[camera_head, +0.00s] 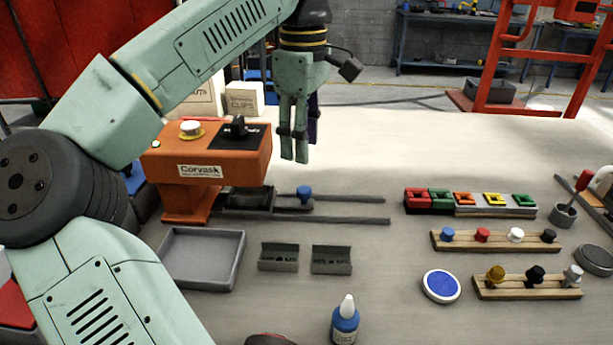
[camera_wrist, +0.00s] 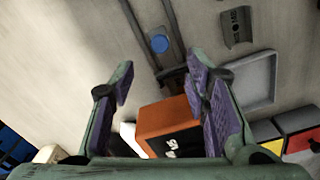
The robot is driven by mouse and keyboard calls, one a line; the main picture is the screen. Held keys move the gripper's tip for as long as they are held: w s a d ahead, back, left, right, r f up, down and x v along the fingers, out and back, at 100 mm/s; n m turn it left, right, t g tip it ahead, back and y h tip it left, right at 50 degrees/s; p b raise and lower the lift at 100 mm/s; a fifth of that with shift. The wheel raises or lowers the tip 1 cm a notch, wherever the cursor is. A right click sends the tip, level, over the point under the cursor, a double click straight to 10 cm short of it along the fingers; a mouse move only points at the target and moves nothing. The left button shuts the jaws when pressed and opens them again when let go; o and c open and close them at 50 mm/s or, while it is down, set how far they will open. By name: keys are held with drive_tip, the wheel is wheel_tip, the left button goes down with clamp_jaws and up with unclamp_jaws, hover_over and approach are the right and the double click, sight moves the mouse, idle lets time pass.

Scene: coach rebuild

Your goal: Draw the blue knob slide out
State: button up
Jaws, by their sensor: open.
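The blue knob (camera_head: 305,191) stands on a dark slide (camera_head: 290,203) that runs out of the right side of the orange machine (camera_head: 220,165) marked "Corvask". In the wrist view the blue knob (camera_wrist: 159,43) shows from above, a little beyond and between the fingertips. My gripper (camera_head: 295,158) points down above the bench, above and close to the knob in the head view, and apart from it. Its purple-padded fingers are spread with nothing between them in the wrist view (camera_wrist: 160,64). The slide's inner end is hidden at the machine.
Two grey rails (camera_head: 350,220) lie beside the slide. A grey tray (camera_head: 203,257) and two small holders (camera_head: 279,257) (camera_head: 331,260) are in front. The bench behind the rails is clear.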

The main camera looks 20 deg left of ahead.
sight(304, 189)
wheel_tip(304, 189, down, 9)
drive_tip(key=shift+p, duration=0.45)
drive_tip(key=shift+c, duration=0.3)
clamp_jaws()
idle(0.4)
